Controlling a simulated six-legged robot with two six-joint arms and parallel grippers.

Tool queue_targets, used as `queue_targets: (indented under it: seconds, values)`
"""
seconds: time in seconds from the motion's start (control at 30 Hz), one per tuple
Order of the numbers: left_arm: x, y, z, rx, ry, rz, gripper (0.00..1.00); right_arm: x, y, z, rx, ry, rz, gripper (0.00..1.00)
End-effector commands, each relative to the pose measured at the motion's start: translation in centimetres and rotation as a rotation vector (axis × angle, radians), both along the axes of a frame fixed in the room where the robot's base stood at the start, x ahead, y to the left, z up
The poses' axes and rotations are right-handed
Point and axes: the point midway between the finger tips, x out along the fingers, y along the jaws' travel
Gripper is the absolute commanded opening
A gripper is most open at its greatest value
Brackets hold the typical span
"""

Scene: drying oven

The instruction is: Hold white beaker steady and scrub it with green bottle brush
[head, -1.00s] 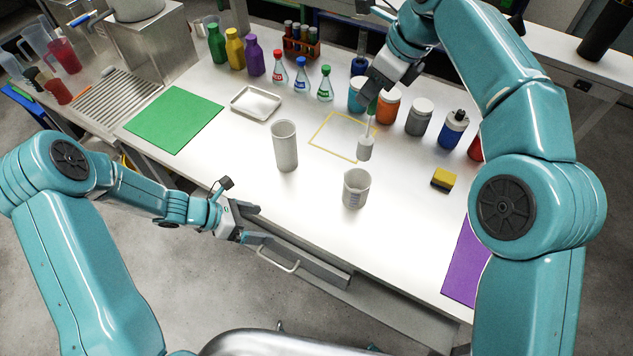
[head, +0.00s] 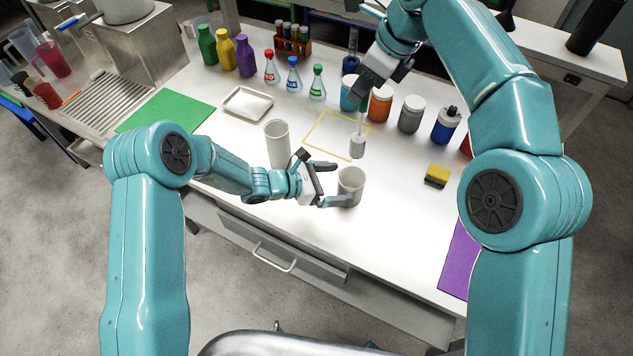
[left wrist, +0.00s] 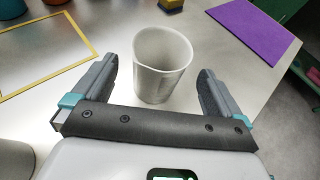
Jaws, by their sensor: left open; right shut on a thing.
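The white beaker (head: 352,180) stands upright on the white table; in the left wrist view it (left wrist: 165,65) shows its open rim and spout. My left gripper (head: 340,183) is open at the beaker, one finger on each side. In the left wrist view, gaps show between the beaker and both fingers of the gripper (left wrist: 157,72). My right gripper (head: 370,92) is shut on the green handle of the bottle brush (head: 357,147). The brush hangs head down, with its whitish head behind the beaker in the head view, apart from it. The gripper partly hides the handle.
A tall white cylinder (head: 277,145) stands close beside my left gripper. Several jars (head: 411,115) stand behind right.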

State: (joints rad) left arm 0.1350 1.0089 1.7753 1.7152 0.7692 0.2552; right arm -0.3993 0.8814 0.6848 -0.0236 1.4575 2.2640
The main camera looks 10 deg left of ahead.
Motion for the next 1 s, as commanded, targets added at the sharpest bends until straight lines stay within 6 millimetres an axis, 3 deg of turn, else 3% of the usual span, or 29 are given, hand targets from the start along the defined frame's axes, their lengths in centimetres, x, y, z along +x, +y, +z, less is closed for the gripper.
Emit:
queue_targets:
  seconds: [0.1,0.3,0.67,0.83,1.0]
  values:
    - [0.9,-1.9,-0.9,0.001,0.001,-0.002,1.00,0.0,0.0,0.0,0.000,0.000,0.000,0.00]
    - [2.0,-3.8,-1.8,0.001,0.001,-0.001,1.00,0.0,0.0,0.0,0.000,0.000,0.000,0.00]
    - [2.3,-4.2,-2.0,0.001,0.001,0.001,1.00,0.0,0.0,0.0,0.000,0.000,0.000,0.00]
    - [2.3,-4.2,-2.0,0.001,0.001,0.001,0.48,0.0,0.0,0.0,0.000,0.000,0.000,0.00]
    - [2.3,-4.2,-2.0,0.001,0.001,0.001,0.46,0.0,0.0,0.0,0.000,0.000,0.000,0.00]
